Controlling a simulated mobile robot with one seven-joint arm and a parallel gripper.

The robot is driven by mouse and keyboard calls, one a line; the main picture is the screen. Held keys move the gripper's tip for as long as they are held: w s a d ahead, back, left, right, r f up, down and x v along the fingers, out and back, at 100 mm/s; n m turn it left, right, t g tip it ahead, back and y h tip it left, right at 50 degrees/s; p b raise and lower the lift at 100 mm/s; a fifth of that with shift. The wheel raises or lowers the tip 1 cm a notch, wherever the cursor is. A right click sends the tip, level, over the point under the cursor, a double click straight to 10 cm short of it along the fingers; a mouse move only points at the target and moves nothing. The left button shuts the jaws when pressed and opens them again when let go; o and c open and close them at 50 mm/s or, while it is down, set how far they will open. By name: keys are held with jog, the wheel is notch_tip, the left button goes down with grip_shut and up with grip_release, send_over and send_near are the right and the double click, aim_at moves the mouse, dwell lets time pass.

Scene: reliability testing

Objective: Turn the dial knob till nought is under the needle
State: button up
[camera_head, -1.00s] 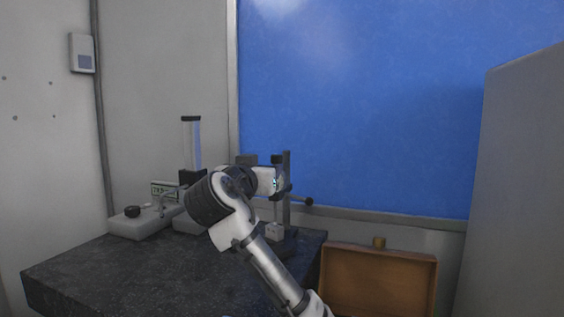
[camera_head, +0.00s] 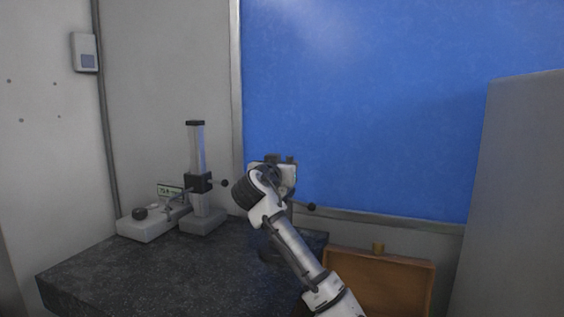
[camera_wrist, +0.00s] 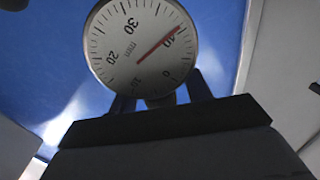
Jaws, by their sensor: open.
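A round white dial (camera_wrist: 125,72) fills the upper middle of the wrist view, tilted. It is marked in mm with 0, 10, 20, 30 and 40, and its red needle points up and right at about 40. In the head view my arm hides most of the dial's stand and my gripper's fingers.
A column stand (camera_head: 197,150) and a low white instrument (camera_head: 146,228) with a dark knob and small display stand on the dark stone table (camera_head: 130,275), left of my arm. A brown box (camera_head: 395,285) is at the right. The table's front left is clear.

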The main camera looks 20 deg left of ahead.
jog(key=c, duration=1)
jog(key=shift+n+y, duration=0.3)
jog(key=shift+y, duration=0.1)
jog(key=n+y, duration=0.1)
jog(key=y, duration=0.2)
jog(key=shift+a+n+g, duration=0.15)
jog(key=shift+n+g, duration=0.15)
jog(key=shift+n, duration=0.1)
jog(key=n+g+y, duration=0.1)
jog(key=y, duration=0.1)
jog(key=n+g+y, duration=0.1)
jog(key=n+y, duration=0.1)
jog(key=y, duration=0.1)
jog(key=n+g+y, duration=0.2)
jog(key=shift+s+a+p, duration=0.2)
jog(key=shift+a+p, duration=0.2)
jog(key=shift+s+a+n+g+y, duration=0.1)
jog(key=shift+s+n+g+y, duration=0.1)
jog(key=shift+n+g+y, duration=1.05)
jog(key=shift+s+a+n+g+y, duration=0.2)
jog(key=shift+n+g+y, duration=0.5)
jog(key=shift+n+g, duration=1.05)
jog(key=shift+s+a+n+g+y, duration=0.15)
jog(key=shift+n+g+y, duration=0.8)
jog(key=shift+g, duration=1.05)
jog(key=shift+s+d+g, duration=0.1)
jog(key=shift+g, duration=0.2)
